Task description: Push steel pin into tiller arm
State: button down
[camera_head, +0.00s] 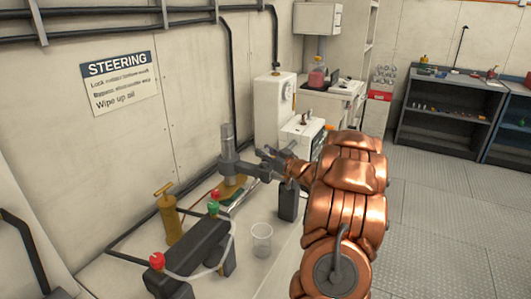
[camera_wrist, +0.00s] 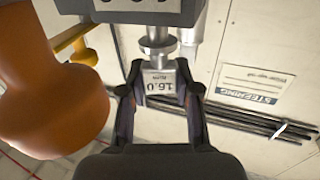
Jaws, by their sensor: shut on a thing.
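In the wrist view my gripper (camera_wrist: 160,90) is shut on a steel pin (camera_wrist: 157,50), with one finger on each side of its labelled block. The label reads 15.0. The pin's collared shaft meets the dark face of the tiller arm (camera_wrist: 120,12); how deep it sits inside I cannot tell. In the head view the dark grey tiller arm (camera_head: 243,171) sits on an upright steel post (camera_head: 227,142) by the wall. My gripper (camera_head: 275,158) is at its right end, and the pin is too small to make out there.
A large orange rounded thing (camera_wrist: 45,85) is close at the left of the wrist view. On the bench are a brass cylinder (camera_head: 170,217), a dark block with coloured caps (camera_head: 190,257), a clear cup (camera_head: 261,240) and a dark box (camera_head: 288,202). Open floor (camera_head: 440,220) lies to the right.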

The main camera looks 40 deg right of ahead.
jog(key=shift+f+b, duration=0.3)
jog(key=shift+f, duration=0.45)
dwell(0.5)
jog(key=c, duration=0.7)
grip_release()
jog(key=shift+c, duration=0.2)
jog(key=shift+s, duration=0.1)
jog(key=s, duration=1.1)
jog(key=shift+s+a, duration=0.35)
jog(key=shift+s, duration=0.05)
